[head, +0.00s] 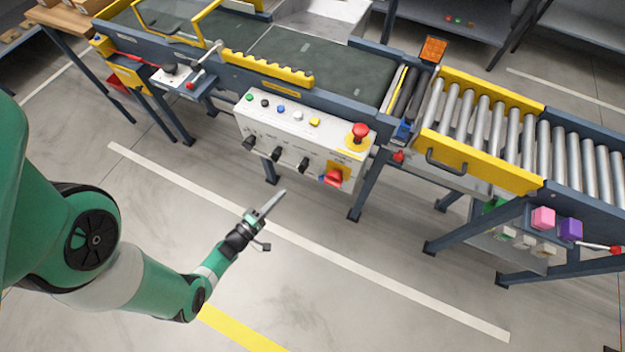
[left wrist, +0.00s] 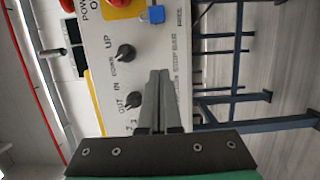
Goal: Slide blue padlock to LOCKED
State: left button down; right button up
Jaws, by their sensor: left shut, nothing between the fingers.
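A small blue block (left wrist: 152,14), apparently the padlock, sits beside the yellow plate (left wrist: 118,10) of a red switch on the control panel in the left wrist view. A LOCKED marking cannot be read. In the head view the red rotary switch (head: 333,177) is on the panel's lower right, and I cannot make out the padlock clearly there. My left gripper (head: 279,196) is shut and empty, in front of and below the panel, apart from it. In the left wrist view its closed fingers (left wrist: 158,75) point toward the panel, near the black knobs. My right gripper is not in view.
The white control panel (head: 262,130) carries several black knobs, buttons and a red emergency stop (head: 360,131). A yellow drawer-like front with a handle (head: 455,168) and rollers (head: 500,120) stand to the right. Blue-grey legs reach the floor. The floor in front is clear.

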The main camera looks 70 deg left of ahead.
aim_at(317, 172)
pick_arm(q)
jog(key=w+a+b, duration=0.1)
jog(key=w, duration=0.2)
jog(key=w+b, duration=0.1)
jog(key=w, duration=0.3)
jog(key=w+a+b, duration=0.1)
jog(key=w, duration=0.3)
jog(key=shift+a+b, duration=0.3)
jog(key=shift+b, duration=0.1)
jog(key=shift+w+d, duration=0.1)
jog(key=shift+d, duration=0.15)
jog(key=shift+w, duration=0.15)
